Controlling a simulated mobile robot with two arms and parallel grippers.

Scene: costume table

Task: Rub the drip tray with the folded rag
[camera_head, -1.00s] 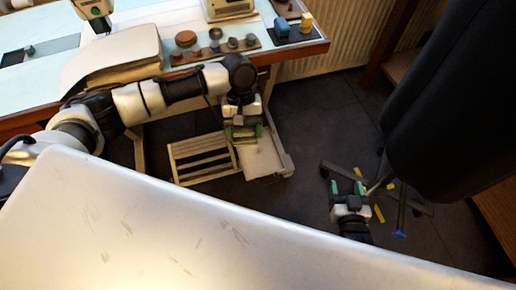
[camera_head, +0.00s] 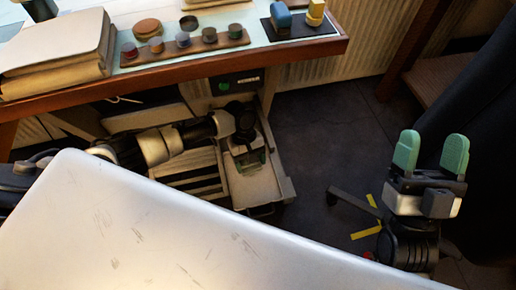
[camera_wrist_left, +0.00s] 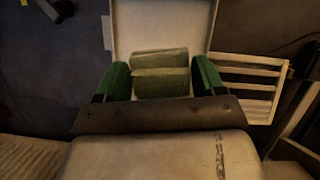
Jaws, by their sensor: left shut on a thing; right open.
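The folded rag (camera_wrist_left: 160,82), a greenish layered pad, sits between the green fingers of my left gripper (camera_wrist_left: 161,80), which is shut on it. In the head view my left gripper (camera_head: 250,163) is low under the table, over a pale, shallow tray that appears to be the drip tray (camera_head: 262,190). The pale tray also shows beyond the rag in the left wrist view (camera_wrist_left: 130,25). Whether the rag touches it I cannot tell. My right gripper (camera_head: 430,152) is open and empty at the right, fingers pointing up.
A slatted rack (camera_head: 200,185) stands beside the tray. The table (camera_head: 300,52) overhangs behind, bearing a paint-pot strip (camera_head: 185,45) and a paper stack (camera_head: 60,50). A pale scratched surface (camera_head: 150,230) fills the foreground.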

